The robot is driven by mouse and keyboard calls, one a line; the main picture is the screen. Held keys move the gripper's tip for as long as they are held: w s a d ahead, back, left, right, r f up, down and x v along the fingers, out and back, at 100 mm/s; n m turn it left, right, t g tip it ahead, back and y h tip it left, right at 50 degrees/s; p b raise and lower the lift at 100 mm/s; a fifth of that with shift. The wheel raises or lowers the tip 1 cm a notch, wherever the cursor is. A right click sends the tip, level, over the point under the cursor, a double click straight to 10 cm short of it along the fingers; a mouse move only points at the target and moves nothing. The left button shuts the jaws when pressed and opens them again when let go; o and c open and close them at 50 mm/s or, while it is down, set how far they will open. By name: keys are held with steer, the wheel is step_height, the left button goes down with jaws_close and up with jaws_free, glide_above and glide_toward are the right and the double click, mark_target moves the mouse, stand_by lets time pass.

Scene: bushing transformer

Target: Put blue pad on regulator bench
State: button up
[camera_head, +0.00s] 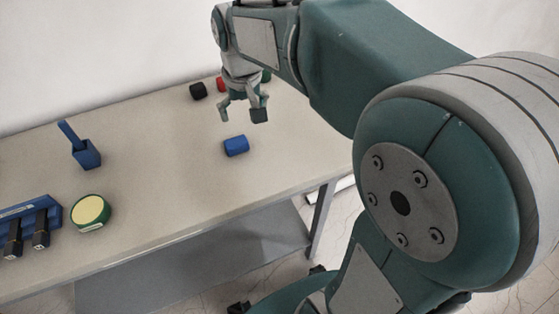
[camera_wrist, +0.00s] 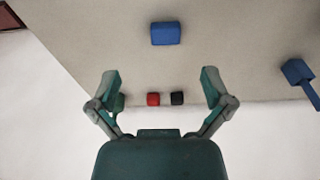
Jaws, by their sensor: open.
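A blue pad (camera_head: 236,146), a small blue block with rounded edges, lies on the bench top (camera_head: 150,187). It also shows in the wrist view (camera_wrist: 165,33), beyond and between my fingertips. My gripper (camera_head: 243,114) is open and empty. It hangs above the bench, slightly behind the pad in the head view, and does not touch it. In the wrist view my gripper's two fingers (camera_wrist: 160,83) are spread wide. The bench is a long beige table with a shelf below. I cannot tell whether it is the regulator bench.
A black piece (camera_head: 198,90) and a red piece (camera_head: 221,84) lie at the bench's back, with a green piece (camera_head: 266,76) beside my gripper. A blue holder (camera_head: 86,154), a round yellow-green object (camera_head: 90,212) and a blue rack (camera_head: 30,225) with black tools stand left.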

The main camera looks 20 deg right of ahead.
steer(key=s+d+t, duration=0.1)
steer(key=s+t, duration=0.2)
steer(key=s, duration=1.4)
steer(key=shift+s+t, duration=0.25)
steer(key=shift+t, duration=0.15)
